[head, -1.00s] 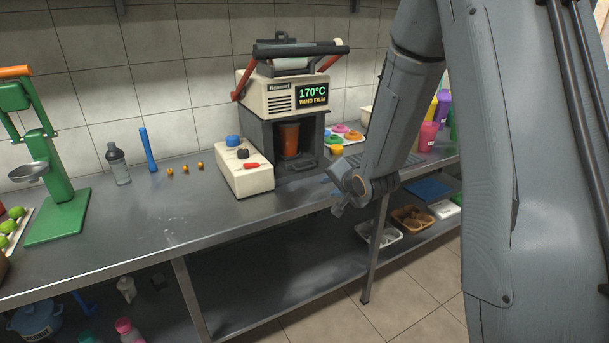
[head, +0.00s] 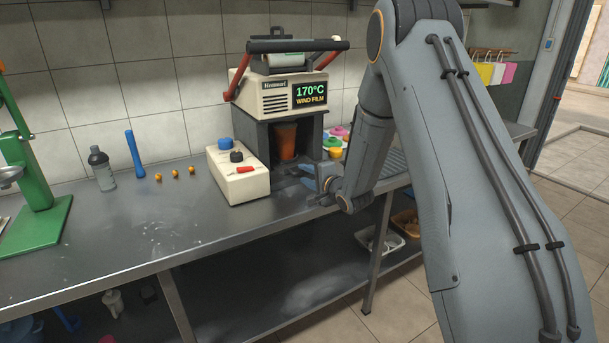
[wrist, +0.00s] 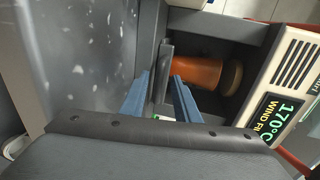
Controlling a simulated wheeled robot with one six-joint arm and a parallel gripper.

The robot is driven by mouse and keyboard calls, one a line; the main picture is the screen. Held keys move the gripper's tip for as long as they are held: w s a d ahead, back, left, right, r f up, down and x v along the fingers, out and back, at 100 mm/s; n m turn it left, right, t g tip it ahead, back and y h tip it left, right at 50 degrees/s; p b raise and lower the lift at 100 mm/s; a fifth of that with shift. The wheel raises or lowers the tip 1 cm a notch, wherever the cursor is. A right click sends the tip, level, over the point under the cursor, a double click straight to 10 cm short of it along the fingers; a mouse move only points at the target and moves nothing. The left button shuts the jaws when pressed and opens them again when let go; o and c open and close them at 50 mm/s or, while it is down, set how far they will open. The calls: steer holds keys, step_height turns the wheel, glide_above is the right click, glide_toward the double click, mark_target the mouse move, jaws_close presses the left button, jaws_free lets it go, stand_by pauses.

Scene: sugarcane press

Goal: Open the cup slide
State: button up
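The cup sealing machine (head: 278,93) stands on the counter with its display reading 170°C. An orange-brown cup (head: 287,142) stands in its dark lower bay; it also shows in the wrist view (wrist: 200,74). The cup slide (head: 290,171) is the dark part low at the bay's front, partly hidden by my gripper in the head view. My gripper (head: 312,180) is in front of the bay, to its right. In the wrist view its two blue fingers (wrist: 162,82) are apart, with a dark upright bar (wrist: 164,70) of the slide seen between them. Whether they touch it is unclear.
A cream control box (head: 238,174) with blue and black knobs and a red switch stands left of the bay. Colored lids (head: 337,140) lie behind my gripper. The counter front is clear.

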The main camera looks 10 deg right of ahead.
steer(key=shift+w+a+f, duration=0.1)
steer(key=shift+w+a, duration=0.1)
steer(key=shift+w, duration=0.15)
jaws_close()
steer(key=shift+s, duration=0.1)
